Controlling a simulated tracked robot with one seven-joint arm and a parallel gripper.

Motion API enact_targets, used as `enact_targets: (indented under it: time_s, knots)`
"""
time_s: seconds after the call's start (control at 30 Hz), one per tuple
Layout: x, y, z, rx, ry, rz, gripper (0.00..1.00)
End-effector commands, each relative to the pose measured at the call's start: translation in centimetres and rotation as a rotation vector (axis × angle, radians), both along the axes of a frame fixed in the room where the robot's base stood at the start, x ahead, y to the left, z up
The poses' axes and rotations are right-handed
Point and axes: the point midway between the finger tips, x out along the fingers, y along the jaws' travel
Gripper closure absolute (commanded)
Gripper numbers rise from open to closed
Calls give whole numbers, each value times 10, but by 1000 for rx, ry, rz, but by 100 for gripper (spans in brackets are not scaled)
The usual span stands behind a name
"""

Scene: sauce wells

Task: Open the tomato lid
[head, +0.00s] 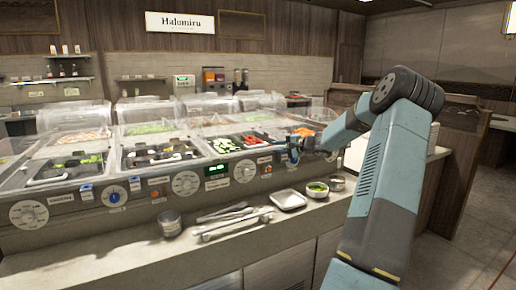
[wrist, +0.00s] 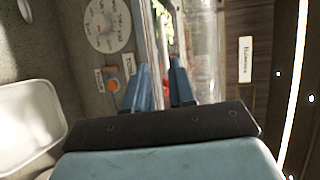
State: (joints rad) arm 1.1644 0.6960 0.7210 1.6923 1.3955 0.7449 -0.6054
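Red pieces that look like tomato (head: 252,140) lie in a front well of the counter in the head view, beside green slices. Clear lids show around the wells; I cannot tell which one is the tomato lid or how far it is open. My gripper (head: 294,150) is at the front edge of the wells, just right of the red pieces. In the wrist view my gripper (wrist: 160,68) has its two fingers apart, with a gap between them. A clear panel (wrist: 206,45) stands just right of the fingers, and some red shows between and beyond them. No grip on anything is visible.
Dials (head: 186,184) and a green display (head: 217,169) line the front panel below the wells. Tongs (head: 235,225), a white tray (head: 288,200), a bowl of greens (head: 317,189) and a metal cup (head: 170,223) stand on the ledge. The ledge's left part is mostly clear.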

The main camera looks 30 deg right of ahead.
Motion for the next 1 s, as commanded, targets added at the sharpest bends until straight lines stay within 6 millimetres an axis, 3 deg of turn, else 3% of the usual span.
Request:
enact_targets:
  time_s: [0.1,0.23,1.0]
  knots:
    - [1,-16,-3,28,-15,-28,76]
    - [7,-18,-3,36,-20,-36,76]
    - [112,32,-26,33,-19,-34,76]
